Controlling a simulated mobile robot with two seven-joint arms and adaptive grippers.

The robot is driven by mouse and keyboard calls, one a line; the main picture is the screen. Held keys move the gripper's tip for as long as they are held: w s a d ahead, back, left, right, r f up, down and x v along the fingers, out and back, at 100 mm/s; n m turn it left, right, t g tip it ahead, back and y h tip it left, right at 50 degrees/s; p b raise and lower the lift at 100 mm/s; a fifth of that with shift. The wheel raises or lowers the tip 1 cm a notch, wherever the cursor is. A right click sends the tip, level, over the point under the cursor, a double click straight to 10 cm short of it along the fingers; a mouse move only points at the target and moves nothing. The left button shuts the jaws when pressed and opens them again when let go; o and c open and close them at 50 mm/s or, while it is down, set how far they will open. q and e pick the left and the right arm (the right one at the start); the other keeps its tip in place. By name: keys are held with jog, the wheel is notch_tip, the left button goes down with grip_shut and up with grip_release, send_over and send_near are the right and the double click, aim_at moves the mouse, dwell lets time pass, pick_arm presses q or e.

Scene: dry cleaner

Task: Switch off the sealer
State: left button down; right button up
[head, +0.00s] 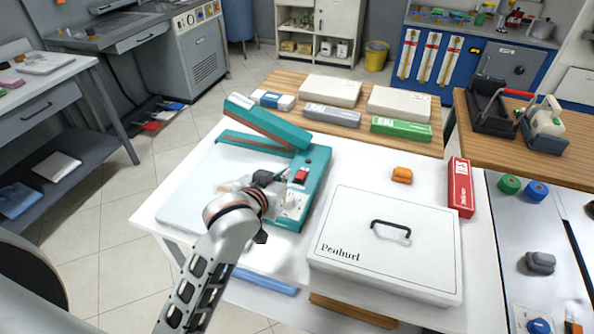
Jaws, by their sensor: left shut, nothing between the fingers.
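The sealer (318,163) is a teal machine on the white table, with its long lid arm (266,121) raised at an angle. A red rocker switch (301,175) shows on its right-hand panel. My left gripper (268,178) is shut and empty over the sealer's panel, its tip just left of the red switch. I cannot tell whether it touches the panel. The wrist hides part of the panel and the sealer's front. My right gripper is not in view.
A white lidded box (350,230) with a black handle stands right of the sealer. An orange block (402,175) and a red box (460,187) lie beyond it. Several boxes rest on the wooden table (284,78) behind. The white tabletop (359,160) between sealer and orange block is clear.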

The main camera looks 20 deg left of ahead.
pick_arm(q)
jog(key=shift+f, duration=0.1)
send_over(301, 175)
jog(key=s, duration=0.3)
jog(key=f, duration=0.4)
jog(key=shift+a+f, duration=0.15)
jog(key=shift+a, duration=0.2)
jog(key=f, duration=0.2)
jog(key=shift+s+f, duration=0.5)
jog(key=shift+f, duration=0.45)
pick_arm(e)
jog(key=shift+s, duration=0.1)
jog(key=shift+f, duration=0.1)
